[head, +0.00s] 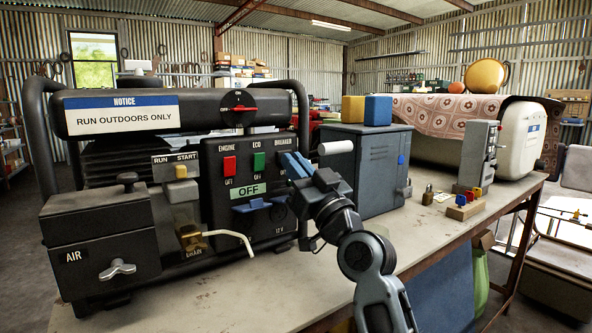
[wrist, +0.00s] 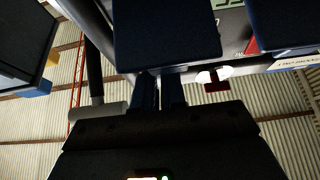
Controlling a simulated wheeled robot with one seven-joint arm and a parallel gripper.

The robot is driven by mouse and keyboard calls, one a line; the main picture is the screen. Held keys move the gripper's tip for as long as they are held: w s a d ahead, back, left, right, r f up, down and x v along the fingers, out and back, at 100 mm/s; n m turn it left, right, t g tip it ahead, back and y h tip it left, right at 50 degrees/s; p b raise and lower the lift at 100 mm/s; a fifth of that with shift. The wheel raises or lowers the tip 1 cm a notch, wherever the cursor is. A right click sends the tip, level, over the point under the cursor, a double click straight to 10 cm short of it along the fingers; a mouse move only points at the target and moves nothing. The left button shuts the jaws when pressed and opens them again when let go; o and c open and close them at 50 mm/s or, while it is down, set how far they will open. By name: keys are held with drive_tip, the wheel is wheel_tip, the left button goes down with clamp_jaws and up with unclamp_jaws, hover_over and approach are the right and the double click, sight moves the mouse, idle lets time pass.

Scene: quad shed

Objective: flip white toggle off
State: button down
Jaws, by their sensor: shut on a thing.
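The generator's black panel (head: 225,165) has a red ENGINE switch (head: 229,164) and a green ECO switch (head: 259,161), with a BREAKER label to their right. My gripper (head: 290,165) is at the spot below that label, its blue fingers close together against the panel. It is shut on the white toggle there, which the fingers hide, so its tilt cannot be told. In the wrist view my gripper (wrist: 161,92) shows its narrow fingers side by side, and large dark shapes cover the panel close by.
A red-marked dial (head: 239,109) is above the panel, and a pale bent lever (head: 232,236) juts out below left. The right bench top (head: 430,240) has free room.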

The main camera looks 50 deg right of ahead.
drive_tip(key=c, duration=1.2)
unclamp_jaws()
drive_tip(key=shift+s, duration=0.1)
drive_tip(key=b+v, duration=0.1)
drive_tip(key=v, duration=0.6)
drive_tip(key=shift+s+a+f, duration=0.15)
drive_tip(key=shift+s+f, duration=0.05)
drive_tip(key=shift+s, duration=0.1)
